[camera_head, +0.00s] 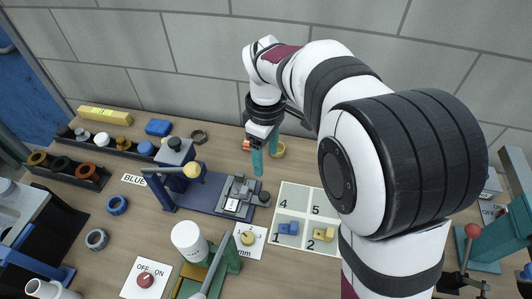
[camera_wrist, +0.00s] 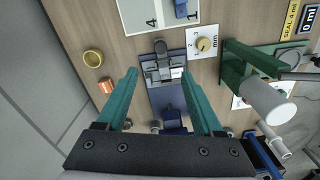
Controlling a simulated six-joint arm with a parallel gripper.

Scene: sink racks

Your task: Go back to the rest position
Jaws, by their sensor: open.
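My gripper (camera_head: 265,159) is above the back of the table in the head view, near the far end of the blue fixture (camera_head: 190,201). In the wrist view my gripper (camera_wrist: 166,98) shows two teal fingers spread wide apart, with nothing held between them. Below and between the fingers lies the blue fixture (camera_wrist: 168,99) with a grey metal clamp (camera_wrist: 160,66). The clamp (camera_head: 238,194) also shows in the head view. The gripper appears to be above the table and apart from these things. Part of the table behind my arm is hidden in the head view.
A numbered white board (camera_head: 292,204) holds a blue and a yellow block. A green stand with a white cylinder (camera_head: 188,238) is in front. A yellow ring (camera_wrist: 93,58) and an orange block (camera_wrist: 106,87) lie near my gripper. Racks (camera_head: 75,174) stand left; a wall is behind.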

